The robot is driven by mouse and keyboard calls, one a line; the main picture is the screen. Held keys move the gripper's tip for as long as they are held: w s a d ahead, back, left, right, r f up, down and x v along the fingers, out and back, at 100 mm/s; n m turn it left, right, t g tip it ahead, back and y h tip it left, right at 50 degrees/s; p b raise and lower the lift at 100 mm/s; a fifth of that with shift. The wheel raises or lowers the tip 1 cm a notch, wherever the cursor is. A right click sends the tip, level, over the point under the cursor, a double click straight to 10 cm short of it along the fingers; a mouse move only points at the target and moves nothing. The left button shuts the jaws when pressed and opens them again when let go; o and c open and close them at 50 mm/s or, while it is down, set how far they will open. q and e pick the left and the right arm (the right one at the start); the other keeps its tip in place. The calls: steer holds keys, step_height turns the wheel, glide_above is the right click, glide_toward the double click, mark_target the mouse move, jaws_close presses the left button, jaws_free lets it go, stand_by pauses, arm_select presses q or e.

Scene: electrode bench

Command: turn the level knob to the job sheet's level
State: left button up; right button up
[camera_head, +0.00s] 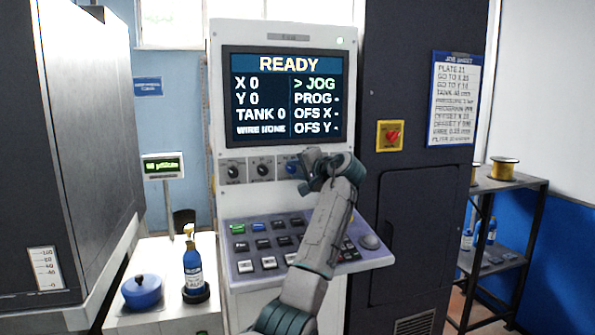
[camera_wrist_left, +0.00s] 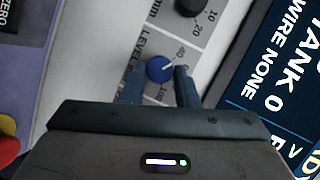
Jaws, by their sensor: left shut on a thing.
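The blue level knob (camera_wrist_left: 160,69) shows in the left wrist view, on a pale panel marked LEVEL. Its white pointer line aims to the upper right, near the printed 40. My left gripper (camera_wrist_left: 160,80) is shut on it, one finger on each side. In the head view my left gripper (camera_head: 308,174) is at the right end of the knob row and partly covers the blue knob (camera_head: 291,168). The job sheet (camera_head: 455,98) hangs on the dark cabinet; its TANK line looks like 40 mm, in small print. The screen (camera_head: 286,97) reads READY and TANK 0.
Two black knobs (camera_head: 248,171) sit left of the blue one. A sloped keypad (camera_head: 262,243) lies below. A red switch on a yellow plate (camera_head: 390,136) is to the right. A blue bottle (camera_head: 193,270) and blue pot (camera_head: 142,292) stand on the white bench at left.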

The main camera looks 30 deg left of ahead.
arm_select(q)
steer(key=shift+f+n, duration=0.2)
steer(key=shift+n, duration=0.2)
steer(key=shift+h, duration=0.3)
arm_select(e)
steer(key=shift+f, duration=0.1)
arm_select(q)
steer(key=o, duration=0.9)
steer(key=shift+o, duration=0.3)
steer(key=shift+s+r, duration=0.1)
steer(key=shift+d, duration=0.1)
steer(key=shift+s+d+r, duration=0.1)
steer(key=shift+d, duration=0.2)
steer(key=b+v, duration=0.2)
steer(key=v, duration=0.8)
arm_select(e)
steer(key=w+r, duration=0.4)
steer(key=w, duration=0.1)
steer(key=shift+w+a+r, duration=0.15)
steer(key=shift+a+r, duration=0.2)
steer(key=shift+r, duration=0.05)
